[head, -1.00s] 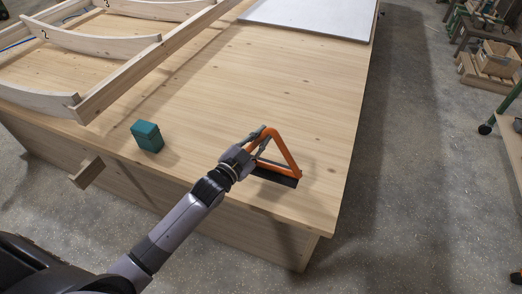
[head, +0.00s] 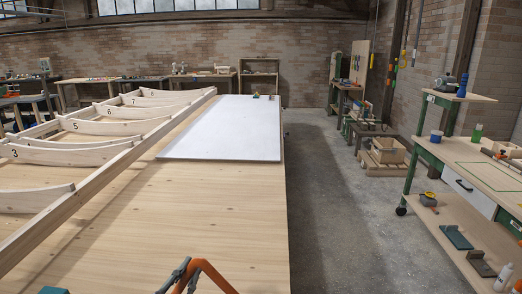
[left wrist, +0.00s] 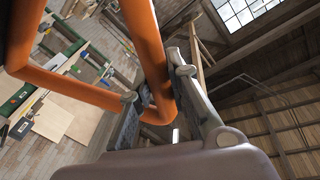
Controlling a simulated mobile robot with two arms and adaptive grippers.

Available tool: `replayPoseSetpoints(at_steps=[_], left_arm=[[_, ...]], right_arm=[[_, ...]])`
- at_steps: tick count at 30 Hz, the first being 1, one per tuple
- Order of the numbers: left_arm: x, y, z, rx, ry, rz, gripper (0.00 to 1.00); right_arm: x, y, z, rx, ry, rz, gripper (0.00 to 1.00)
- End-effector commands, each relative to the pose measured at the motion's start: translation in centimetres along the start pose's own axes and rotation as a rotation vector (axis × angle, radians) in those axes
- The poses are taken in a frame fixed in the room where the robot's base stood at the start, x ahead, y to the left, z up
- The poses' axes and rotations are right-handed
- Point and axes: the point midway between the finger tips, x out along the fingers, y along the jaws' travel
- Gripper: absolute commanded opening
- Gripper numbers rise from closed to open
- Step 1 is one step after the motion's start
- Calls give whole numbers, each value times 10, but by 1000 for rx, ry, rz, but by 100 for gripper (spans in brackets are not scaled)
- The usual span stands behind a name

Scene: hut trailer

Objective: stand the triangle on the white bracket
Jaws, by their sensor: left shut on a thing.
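The orange triangle (head: 213,274) shows only by its top corner at the bottom edge of the head view. My left gripper (head: 181,274) is at its left side there, mostly cut off. In the left wrist view the triangle's thick orange tubes (left wrist: 148,48) run between the two fingers of my left gripper (left wrist: 158,84), which is shut on it near a rounded corner. The triangle's lower part is out of the head view, so I cannot tell whether it touches the bench. I cannot make out a white bracket. My right gripper is not in view.
The wooden bench (head: 215,220) is clear around the triangle. A white board (head: 225,135) lies farther back on it. Numbered curved ribs in a wooden frame (head: 75,150) fill the left. A concrete aisle (head: 330,220) and a green tool cart (head: 455,185) are right.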

Motion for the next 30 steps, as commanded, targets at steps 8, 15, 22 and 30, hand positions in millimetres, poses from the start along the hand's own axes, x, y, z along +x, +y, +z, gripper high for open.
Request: replayPoseSetpoints(at_steps=[8, 15, 22, 30], left_arm=[[-66, 8, 0, 2, -77, -128, 0], [-94, 8, 6, 17, -115, -169, 0], [-136, 24, 17, 13, -117, -168, 0], [-163, 31, 19, 19, -111, -170, 0]], right_arm=[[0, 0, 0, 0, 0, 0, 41], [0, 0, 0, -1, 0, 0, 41], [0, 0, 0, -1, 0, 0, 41], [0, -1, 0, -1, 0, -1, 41]])
